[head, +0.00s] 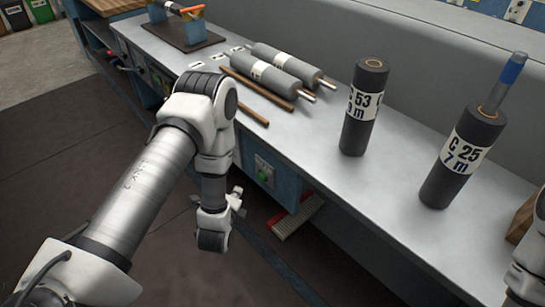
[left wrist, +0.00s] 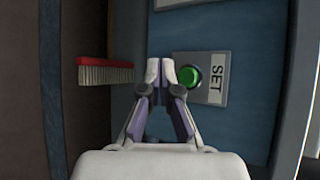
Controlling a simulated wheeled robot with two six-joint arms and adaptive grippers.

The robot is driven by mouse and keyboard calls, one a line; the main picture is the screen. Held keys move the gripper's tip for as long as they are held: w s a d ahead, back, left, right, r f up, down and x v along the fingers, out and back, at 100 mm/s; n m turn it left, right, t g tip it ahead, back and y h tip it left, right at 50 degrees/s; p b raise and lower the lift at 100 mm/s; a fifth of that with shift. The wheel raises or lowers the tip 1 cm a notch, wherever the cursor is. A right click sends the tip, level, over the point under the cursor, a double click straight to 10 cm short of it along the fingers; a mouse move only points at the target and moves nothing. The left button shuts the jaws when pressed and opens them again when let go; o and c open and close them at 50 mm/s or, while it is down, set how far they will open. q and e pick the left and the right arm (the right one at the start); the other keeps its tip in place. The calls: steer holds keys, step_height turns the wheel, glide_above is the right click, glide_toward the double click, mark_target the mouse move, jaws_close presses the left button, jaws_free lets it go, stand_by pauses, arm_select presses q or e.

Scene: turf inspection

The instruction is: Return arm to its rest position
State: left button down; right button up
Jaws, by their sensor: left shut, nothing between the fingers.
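My left arm comes in from the left in the head view and bends down in front of the workbench. My left gripper (left wrist: 160,72) is shut and empty in the left wrist view, its fingertips together. In the head view my wrist hides most of it. A green button (left wrist: 190,77) on a plate marked SET (left wrist: 214,80) shows just right of the fingertips. The button also shows in the head view (head: 264,175) on the blue bench front. I cannot tell how far the fingertips are from it. Part of my right arm shows at the lower right; its gripper is out of view.
A red brush (head: 298,216) sticks out from the bench front. On the grey benchtop (head: 310,135) stand two dark cylinders, C 53 (head: 363,107) and C 25 (head: 464,155). Two rollers and brown rods (head: 243,96) lie farther back.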

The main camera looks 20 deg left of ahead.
arm_select(q)
steer(key=shift+r, duration=0.1)
steer(key=s+d+r+g+h+p, duration=0.1)
steer(key=s+d+r+g+p, duration=0.15)
steer(key=s+r+p, duration=0.4)
steer(key=s+d+f+n+g+h+p, duration=0.1)
steer(key=s+d+f+n+g, duration=0.1)
steer(key=s+n, duration=0.4)
steer(key=s+d+f+n+g+h+p, duration=0.1)
steer(key=s+d+f+n+g, duration=0.1)
steer(key=s+n+g, duration=0.2)
steer(key=s+d+f+n+g+h+p, duration=0.1)
steer(key=s+n+g, duration=0.3)
steer(key=s+n, duration=0.4)
steer(key=shift+s+d+f+n, duration=0.3)
steer(key=shift+s+d+f, duration=0.15)
steer(key=shift+s+d, duration=0.35)
steer(key=shift+a, duration=0.15)
